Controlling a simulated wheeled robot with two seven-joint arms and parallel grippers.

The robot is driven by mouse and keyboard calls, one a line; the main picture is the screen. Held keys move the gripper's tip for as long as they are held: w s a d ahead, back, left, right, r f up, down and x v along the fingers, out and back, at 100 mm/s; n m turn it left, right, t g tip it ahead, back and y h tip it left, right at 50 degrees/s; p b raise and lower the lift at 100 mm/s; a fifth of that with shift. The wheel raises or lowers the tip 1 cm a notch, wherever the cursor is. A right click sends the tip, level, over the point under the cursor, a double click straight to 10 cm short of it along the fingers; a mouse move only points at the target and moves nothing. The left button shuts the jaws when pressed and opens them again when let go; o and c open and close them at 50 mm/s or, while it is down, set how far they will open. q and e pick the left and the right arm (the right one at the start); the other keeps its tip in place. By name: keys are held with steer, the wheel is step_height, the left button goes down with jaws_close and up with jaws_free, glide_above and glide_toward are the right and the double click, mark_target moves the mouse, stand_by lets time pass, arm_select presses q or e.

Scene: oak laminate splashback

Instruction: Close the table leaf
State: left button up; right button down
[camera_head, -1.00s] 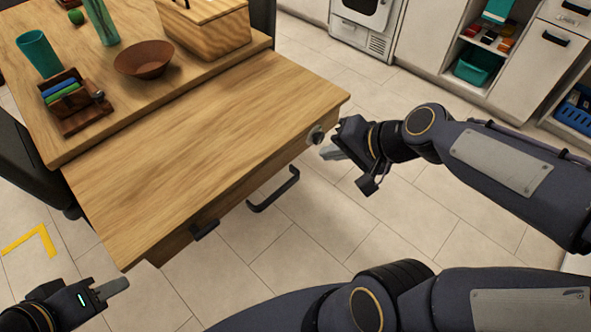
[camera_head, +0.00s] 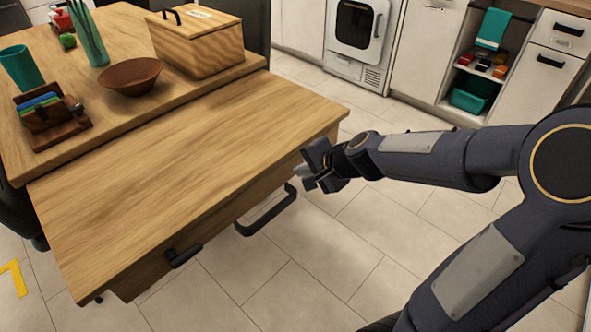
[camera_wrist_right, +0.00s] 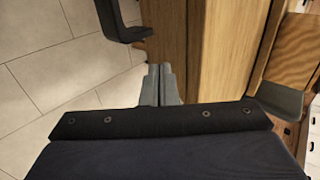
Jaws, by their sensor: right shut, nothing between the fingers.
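The table leaf (camera_head: 185,175) is a flat wooden slab extending from the near side of the main tabletop, slightly lower than it. A small black handle (camera_head: 185,255) sits at its near side, with a larger black bar handle (camera_head: 268,214) farther right. My left gripper is out of view.
The main tabletop (camera_head: 120,112) carries a brown bowl (camera_head: 130,77), a lidded wooden box (camera_head: 197,45), a teal cup (camera_head: 20,68) and a wooden organiser (camera_head: 55,130). The leaf's top is bare. Tiled floor (camera_head: 320,260) is open in front; white cabinets (camera_head: 425,50) stand behind.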

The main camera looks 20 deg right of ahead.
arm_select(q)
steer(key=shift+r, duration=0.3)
arm_select(e)
steer(key=shift+w+a+r, duration=0.1)
steer(key=shift+w+a, duration=0.2)
steer(key=shift+w, duration=0.35)
steer(key=shift+w+a+r, duration=0.1)
steer(key=shift+w+a, duration=0.15)
steer(key=shift+w, duration=0.4)
